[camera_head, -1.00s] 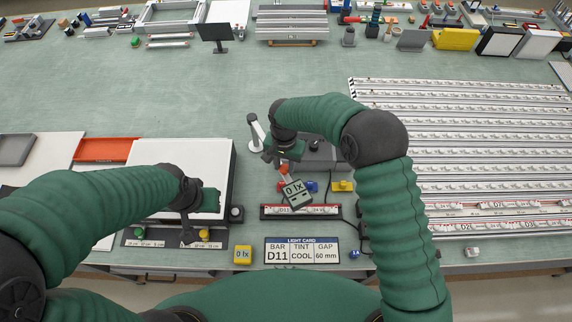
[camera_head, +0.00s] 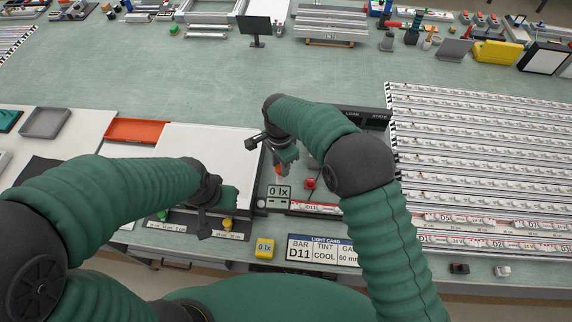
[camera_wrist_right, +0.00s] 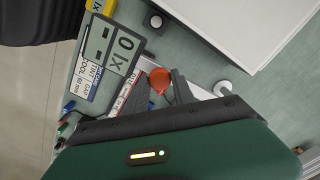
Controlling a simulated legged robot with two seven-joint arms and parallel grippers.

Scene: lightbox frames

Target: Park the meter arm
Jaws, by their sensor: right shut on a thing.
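The meter arm's grey head with its "0 lx" display (camera_head: 279,194) stands near the right edge of the white panel (camera_head: 205,145). Its display also shows large in the right wrist view (camera_wrist_right: 112,50). My right gripper (camera_head: 281,167) is shut on the meter arm's orange knob (camera_wrist_right: 160,79), which sits between the fingers in the wrist view. A white link and round white post (camera_wrist_right: 222,88) show beside the fingers. Most of the arm is hidden behind my gripper in the head view. My left gripper (camera_head: 212,222) is low over the panel's front edge; its jaws are unclear.
A light card (camera_head: 325,250) reading D11, COOL, 60 mm and a yellow "0 lx" block (camera_head: 264,248) lie in front. A yellow knob (camera_head: 227,224) and green knob (camera_head: 163,215) are near my left gripper. Racked light bars (camera_head: 480,150) fill the right.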

